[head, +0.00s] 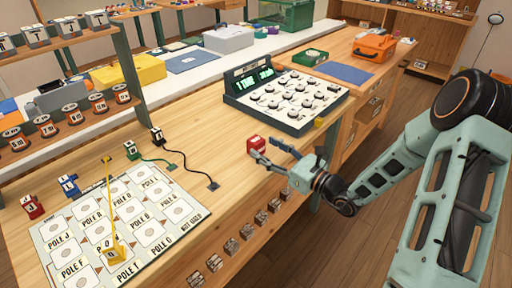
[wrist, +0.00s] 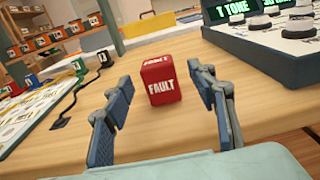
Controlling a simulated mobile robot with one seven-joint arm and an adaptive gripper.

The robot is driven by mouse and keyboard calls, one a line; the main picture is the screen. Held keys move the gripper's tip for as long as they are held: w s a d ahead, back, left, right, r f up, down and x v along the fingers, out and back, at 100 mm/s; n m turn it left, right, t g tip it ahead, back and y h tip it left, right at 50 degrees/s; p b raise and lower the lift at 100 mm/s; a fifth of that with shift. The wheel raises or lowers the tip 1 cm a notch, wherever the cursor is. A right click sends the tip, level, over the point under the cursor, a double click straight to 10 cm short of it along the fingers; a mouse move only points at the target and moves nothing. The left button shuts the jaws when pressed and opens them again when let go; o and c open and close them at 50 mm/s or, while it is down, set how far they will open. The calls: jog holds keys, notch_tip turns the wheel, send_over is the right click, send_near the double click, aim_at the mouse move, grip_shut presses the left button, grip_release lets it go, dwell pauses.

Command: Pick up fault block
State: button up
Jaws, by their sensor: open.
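The fault block is a small red block (wrist: 160,82) with white "FAULT" lettering, standing upright on the wooden table in the wrist view. It also shows in the head view as a small red block (head: 256,143) near the table's front edge. My gripper (wrist: 160,105) is open, with one finger to the left and one to the right of the block. The block appears between or just beyond the fingertips, with visible space on both sides. In the head view my gripper (head: 262,152) reaches in from the right, its fingertips at the block and partly covering it.
A console (head: 287,98) with dials and a green display stands behind the block. A board with labelled pole spaces (head: 185,216) lies to the left, with corded coloured blocks near it. The wooden table (head: 205,140) is clear around the fault block.

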aim_at(261, 145)
jog(key=x, duration=0.4)
jog(key=shift+w+a+b, duration=0.2)
jog(key=shift+a+b, duration=0.1)
jog(key=shift+a, duration=0.05)
jog(key=shift+r, duration=0.1)
jog(key=shift+c, duration=0.6)
jog(key=c, duration=1.2)
jog(key=shift+o, duration=0.2)
jog(key=shift+r, duration=0.1)
